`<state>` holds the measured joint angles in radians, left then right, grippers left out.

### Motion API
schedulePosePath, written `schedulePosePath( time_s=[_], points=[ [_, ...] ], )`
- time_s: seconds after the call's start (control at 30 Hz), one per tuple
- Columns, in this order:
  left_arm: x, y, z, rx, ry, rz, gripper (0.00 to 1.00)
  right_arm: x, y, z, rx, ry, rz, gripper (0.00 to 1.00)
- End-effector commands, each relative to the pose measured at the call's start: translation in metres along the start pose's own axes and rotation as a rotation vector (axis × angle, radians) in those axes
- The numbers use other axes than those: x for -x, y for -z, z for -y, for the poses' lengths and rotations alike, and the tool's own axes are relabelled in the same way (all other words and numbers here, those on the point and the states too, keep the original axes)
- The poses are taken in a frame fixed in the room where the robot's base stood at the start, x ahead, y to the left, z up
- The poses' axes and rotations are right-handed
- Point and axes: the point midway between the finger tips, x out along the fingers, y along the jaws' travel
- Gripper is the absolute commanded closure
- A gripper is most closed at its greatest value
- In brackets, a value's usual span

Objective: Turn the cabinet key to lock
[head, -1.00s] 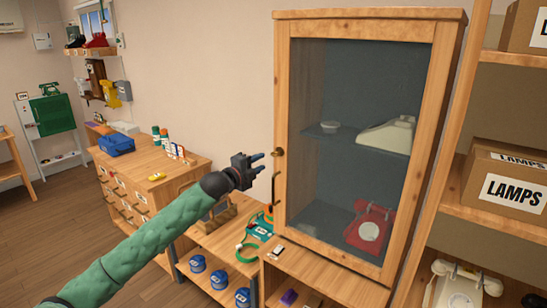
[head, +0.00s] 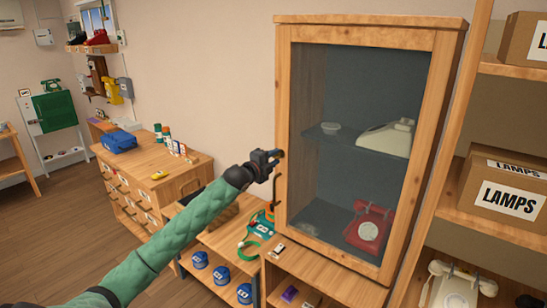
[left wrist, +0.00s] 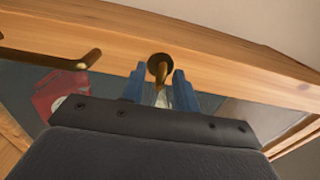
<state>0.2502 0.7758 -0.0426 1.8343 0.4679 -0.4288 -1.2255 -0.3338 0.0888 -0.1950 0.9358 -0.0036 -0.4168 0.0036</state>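The wooden cabinet (head: 365,37) has a glass door with a brass key (left wrist: 158,68) at the left edge of its frame. My left gripper (head: 274,158) is at that edge and hides the key in the head view. In the left wrist view its blue fingertips (left wrist: 158,84) are apart, one on each side of the key, with gaps visible. I cannot tell whether either finger touches it. A bent brass handle (left wrist: 55,58) is on the same door frame, to the left in the wrist view. The door looks closed. My right gripper is not in view.
Behind the glass are a red phone (head: 369,227) and a cream phone (head: 388,136). A low bench (head: 225,238) with a green cable and tools stands left of the cabinet. Shelves with LAMPS boxes (head: 508,200) stand right.

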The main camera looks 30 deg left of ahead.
Motion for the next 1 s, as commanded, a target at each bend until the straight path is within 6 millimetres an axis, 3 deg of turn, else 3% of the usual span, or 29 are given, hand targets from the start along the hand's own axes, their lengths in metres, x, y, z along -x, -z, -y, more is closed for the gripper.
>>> schedulePosePath(
  time_s=[0.2, 0.37, 0.73, 1.0],
  points=[
    [-0.0001, 0.0000, -0.0001, 0.000, 0.000, 0.000, 0.69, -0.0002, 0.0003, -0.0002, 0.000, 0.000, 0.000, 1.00],
    [0.0001, -0.0001, 0.0000, 0.000, 0.000, 0.000, 1.00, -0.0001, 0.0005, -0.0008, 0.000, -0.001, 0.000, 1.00],
    [0.0000, -0.0001, -0.0008, 0.026, -0.001, 0.000, 1.00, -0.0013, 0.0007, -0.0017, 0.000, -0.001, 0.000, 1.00],
    [-0.0002, -0.0003, -0.0015, 0.168, -0.001, 0.000, 1.00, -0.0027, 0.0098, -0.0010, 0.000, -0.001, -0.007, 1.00]
  ],
)
